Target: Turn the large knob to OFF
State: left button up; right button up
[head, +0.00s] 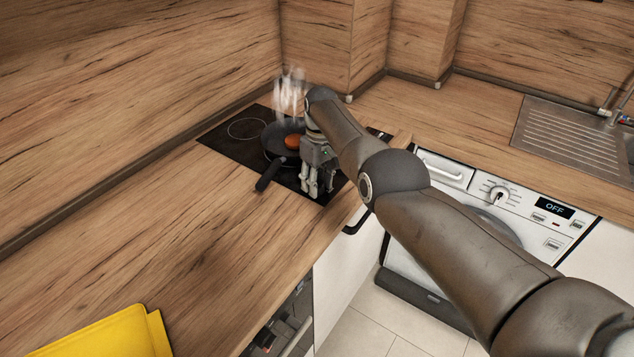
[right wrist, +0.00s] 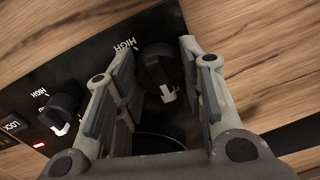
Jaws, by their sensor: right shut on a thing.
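The large knob (right wrist: 156,68) is black with a white pointer mark and sits on the black hob panel. In the right wrist view its pointer faces the bottom of the picture, and a HIGH label lies at its upper left. My right gripper (head: 318,186) is over the hob's near right part, with its fingers on either side of the knob and shut on it. In the head view the gripper and arm hide the knob. No OFF mark for it is readable. My left gripper is not in view.
A smaller knob (right wrist: 62,108) stands left of my fingers, near a LOCK key (right wrist: 13,127) and a red light. A steaming pan (head: 277,137) with orange-red food sits on the hob (head: 222,137), its handle toward the front. A yellow item (head: 105,335) lies on the counter.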

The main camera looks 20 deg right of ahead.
dwell(0.4)
jog(key=o, duration=1)
jog(key=shift+r, duration=0.1)
jog(key=r, duration=1.1)
jog(key=shift+w+d+r, duration=0.2)
jog(key=shift+d+r, duration=0.1)
jog(key=shift+r, duration=0.1)
